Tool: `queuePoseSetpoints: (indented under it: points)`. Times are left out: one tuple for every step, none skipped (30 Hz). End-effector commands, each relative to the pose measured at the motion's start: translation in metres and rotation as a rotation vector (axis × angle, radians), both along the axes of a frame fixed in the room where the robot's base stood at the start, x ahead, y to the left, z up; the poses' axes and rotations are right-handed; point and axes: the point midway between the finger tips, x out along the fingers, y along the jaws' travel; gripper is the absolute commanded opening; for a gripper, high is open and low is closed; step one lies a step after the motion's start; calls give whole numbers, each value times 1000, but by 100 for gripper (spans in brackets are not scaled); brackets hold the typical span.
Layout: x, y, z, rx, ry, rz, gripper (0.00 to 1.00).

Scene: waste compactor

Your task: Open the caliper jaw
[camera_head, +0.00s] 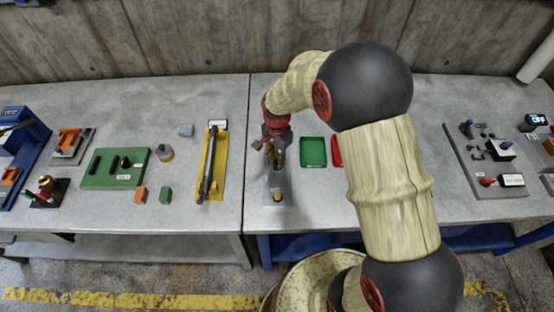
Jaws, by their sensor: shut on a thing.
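My gripper (273,158) points down over a small light-grey stand (277,198) at the left edge of the right-hand table. It is shut on a part of the device on this stand, which I take to be the caliper. The held part is small and mostly hidden by the fingers, so I cannot tell how far the caliper jaw is open. A small yellow and dark round part (277,197) shows on the near end of the stand.
A green tray (313,152) and a red tray (336,151), partly behind my arm, lie right of the stand. A yellow holder (205,190) with a long dark tool (210,165) lies left, past the table seam. A grey board (480,170) with small parts lies far right.

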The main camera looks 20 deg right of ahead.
Motion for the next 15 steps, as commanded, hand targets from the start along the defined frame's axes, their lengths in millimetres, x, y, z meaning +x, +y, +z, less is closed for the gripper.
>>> queuePoseSetpoints:
  points:
    - [1, 0, 0, 0, -2, 0, 0]
    - [1, 0, 0, 0, -2, 0, 0]
    - [1, 0, 0, 0, -2, 0, 0]
    - [1, 0, 0, 0, -2, 0, 0]
    - [1, 0, 0, 0, -2, 0, 0]
    - [1, 0, 0, 0, -2, 0, 0]
    - [1, 0, 0, 0, -2, 0, 0]
    - [1, 0, 1, 0, -2, 0, 0]
    - [1, 0, 1, 0, -2, 0, 0]
    - [1, 0, 1, 0, -2, 0, 0]
    - [1, 0, 1, 0, -2, 0, 0]
    - [1, 0, 1, 0, -2, 0, 0]
    - [0, 0, 1, 0, -2, 0, 0]
    - [-1, 1, 1, 0, -2, 0, 0]
    - [-4, 2, 1, 1, -2, 0, 0]
